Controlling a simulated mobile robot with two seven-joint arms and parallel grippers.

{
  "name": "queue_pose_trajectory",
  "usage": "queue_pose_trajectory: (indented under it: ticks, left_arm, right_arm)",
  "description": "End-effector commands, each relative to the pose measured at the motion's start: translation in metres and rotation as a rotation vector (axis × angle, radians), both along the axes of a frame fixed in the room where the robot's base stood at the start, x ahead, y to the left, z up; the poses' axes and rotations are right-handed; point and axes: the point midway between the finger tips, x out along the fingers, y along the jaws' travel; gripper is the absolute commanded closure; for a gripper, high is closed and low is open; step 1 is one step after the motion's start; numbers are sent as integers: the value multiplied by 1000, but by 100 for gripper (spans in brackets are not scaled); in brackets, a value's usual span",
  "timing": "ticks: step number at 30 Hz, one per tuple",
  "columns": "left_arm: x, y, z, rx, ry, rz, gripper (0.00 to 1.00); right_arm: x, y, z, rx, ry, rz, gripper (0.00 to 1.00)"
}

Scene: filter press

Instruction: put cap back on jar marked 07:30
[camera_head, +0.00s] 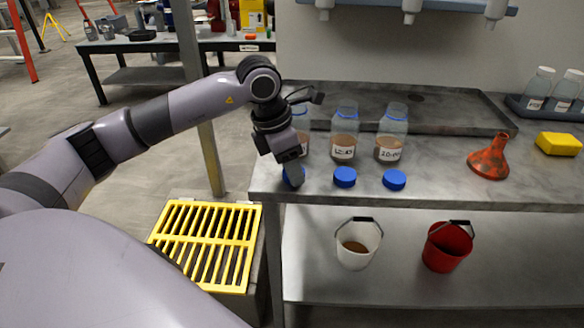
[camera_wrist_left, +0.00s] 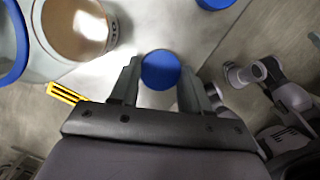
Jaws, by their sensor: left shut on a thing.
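My left gripper (camera_head: 292,172) is at the bench's front left corner, shut on a blue cap (camera_wrist_left: 160,70). In the left wrist view the cap sits between the two fingers (camera_wrist_left: 160,86); in the head view the fingers mostly hide it. Whether it touches the bench is unclear. Three open jars with brown contents stand behind: a left jar (camera_head: 302,117) partly hidden by the gripper, a middle jar (camera_head: 344,123) and a right jar (camera_head: 391,125). The left jar's label is mostly hidden, and I cannot read 07:30 on any jar. My right gripper is not in view.
Two more blue caps, a middle one (camera_head: 345,177) and a right one (camera_head: 394,180), lie before the jars. An orange funnel (camera_head: 490,160) and yellow sponge (camera_head: 558,144) are at the right. A grey tray (camera_head: 450,112) lies behind. Buckets stand on the lower shelf.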

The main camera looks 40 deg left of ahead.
Motion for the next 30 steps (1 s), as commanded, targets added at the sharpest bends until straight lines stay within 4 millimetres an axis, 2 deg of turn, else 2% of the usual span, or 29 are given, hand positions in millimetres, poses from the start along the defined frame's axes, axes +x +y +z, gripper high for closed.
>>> queue_pose_trajectory:
  ticks: [5, 8, 11, 21, 25, 30]
  left_arm:
    - [1, 0, 13, -1, -3, 0, 81]
    - [1, 0, 28, -1, -4, 1, 81]
    - [1, -1, 51, -2, -7, 0, 81]
    - [1, -1, 150, -2, -6, 0, 81]
    - [1, 0, 175, -2, -4, 0, 81]
    - [0, 0, 194, -1, -1, 0, 81]
  right_arm:
    - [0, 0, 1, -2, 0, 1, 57]
    - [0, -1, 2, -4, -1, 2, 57]
    - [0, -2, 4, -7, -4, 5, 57]
    - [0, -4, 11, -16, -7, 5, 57]
    - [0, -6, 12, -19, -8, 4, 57]
    - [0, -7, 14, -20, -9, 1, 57]
